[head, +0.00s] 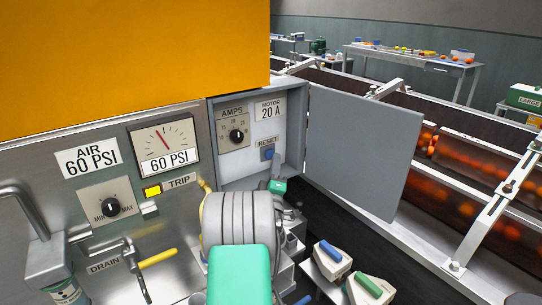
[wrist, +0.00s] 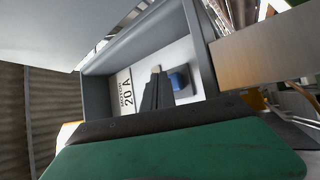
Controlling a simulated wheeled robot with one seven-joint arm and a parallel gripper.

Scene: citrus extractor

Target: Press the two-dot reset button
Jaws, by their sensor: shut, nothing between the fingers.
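A blue button (head: 267,153) sits under a RESET label inside an open grey box, to the right of the AMPS dial. Dots on it are too small to make out. It also shows in the wrist view (wrist: 180,80), standing out from the pale panel. My gripper (head: 276,161) is shut and empty, its narrow tip just below and slightly right of the button in the head view. In the wrist view the dark fingers (wrist: 156,75) point into the box, with the tip beside the button. I cannot tell whether they touch.
The box's grey door (head: 362,150) stands open on the right. The AMPS dial (head: 236,136) is left of the button. A lit yellow TRIP lamp (head: 152,191) and a DRAIN valve with a yellow handle (head: 158,257) are on the left panel. A conveyor with oranges runs at right.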

